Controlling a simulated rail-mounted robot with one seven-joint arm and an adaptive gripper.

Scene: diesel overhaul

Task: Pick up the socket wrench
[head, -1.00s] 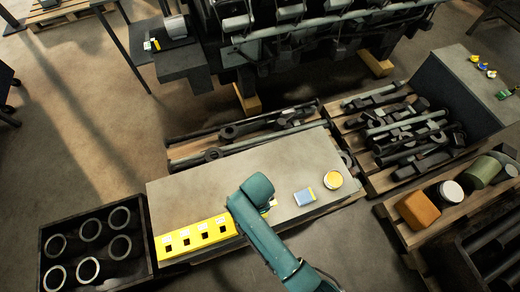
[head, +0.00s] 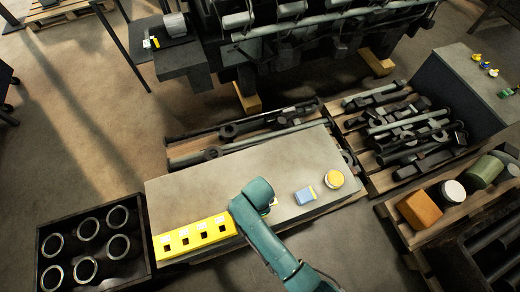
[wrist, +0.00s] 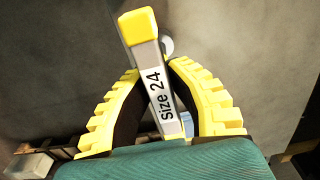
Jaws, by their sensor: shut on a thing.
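The socket wrench (wrist: 159,85) shows in the wrist view as a grey bar with a yellow end and a "size 24" label. My gripper (wrist: 157,68) has its two yellow ridged fingers closed in on both sides of the wrench, and it is shut on it. The wrench stands tilted a little, its yellow end toward the top of the picture. In the head view my arm hides the gripper and most of what it holds, over the middle of the grey table (head: 250,170).
A yellow block with several square holes (head: 195,237) lies on the table's left front. A blue box (head: 305,195) and a yellow round container (head: 334,179) stand at the right. A crate of cylinder sleeves (head: 43,236) is at left. Pallets of engine parts (head: 364,125) lie behind and right.

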